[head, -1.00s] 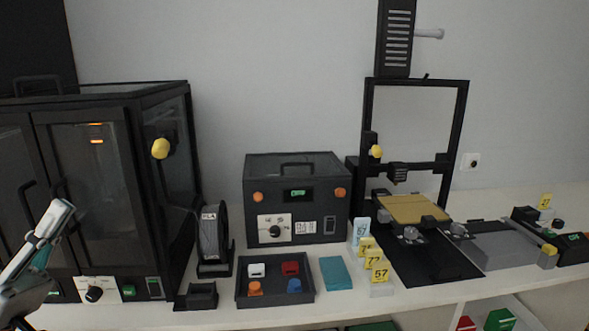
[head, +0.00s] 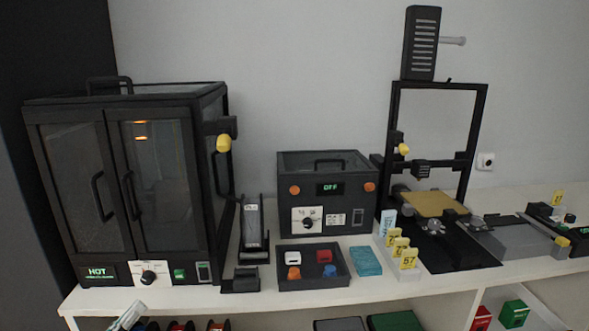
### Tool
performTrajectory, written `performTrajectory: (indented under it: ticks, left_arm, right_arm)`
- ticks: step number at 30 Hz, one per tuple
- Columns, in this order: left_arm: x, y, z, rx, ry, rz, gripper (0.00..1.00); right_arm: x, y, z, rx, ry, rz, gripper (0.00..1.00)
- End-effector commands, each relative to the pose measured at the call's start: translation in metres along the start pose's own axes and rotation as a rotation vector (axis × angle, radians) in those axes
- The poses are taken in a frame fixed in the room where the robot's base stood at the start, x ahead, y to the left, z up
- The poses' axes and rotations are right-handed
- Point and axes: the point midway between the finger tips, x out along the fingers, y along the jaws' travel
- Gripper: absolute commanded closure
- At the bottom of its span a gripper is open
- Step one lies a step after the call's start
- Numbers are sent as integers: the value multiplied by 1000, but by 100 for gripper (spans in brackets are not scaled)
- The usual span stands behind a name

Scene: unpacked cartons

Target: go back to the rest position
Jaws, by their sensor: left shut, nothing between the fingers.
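My left gripper (head: 128,315) shows only as a small light-grey tip at the bottom left edge. It is shut and empty, in front of and below the shelf top, touching nothing that I can see. The rest of my left arm is out of the picture. My right gripper is not in view.
A black enclosure (head: 72,165) with two glass doors stands left on the white shelf top (head: 330,304). A black box (head: 295,218), a tray (head: 312,283) with small blocks, yellow number tags (head: 409,261) and a printer frame (head: 393,130) stand to its right.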

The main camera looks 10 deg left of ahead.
Motion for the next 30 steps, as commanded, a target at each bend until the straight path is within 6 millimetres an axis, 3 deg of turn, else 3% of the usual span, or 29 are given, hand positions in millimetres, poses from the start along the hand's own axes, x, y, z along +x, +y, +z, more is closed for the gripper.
performTrajectory:
  ticks: [1,7,12,15,18,21,30]
  left_arm:
    - [-11,-7,33,41,-54,-66,100]
    - [-59,-14,162,244,-335,-245,100]
    - [-105,9,262,393,-604,-301,100]
    - [-128,29,305,461,-738,-296,100]
    - [-144,45,334,510,-834,-280,100]
    - [-152,55,349,539,-889,-265,100]
    - [-156,58,354,549,-909,-260,100]
  right_arm:
    - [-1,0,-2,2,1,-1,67]
    - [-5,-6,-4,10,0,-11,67]
    - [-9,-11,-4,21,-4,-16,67]
    - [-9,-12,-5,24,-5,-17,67]
    - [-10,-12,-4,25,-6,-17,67]
    - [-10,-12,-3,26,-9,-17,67]
    - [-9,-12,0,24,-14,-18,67]
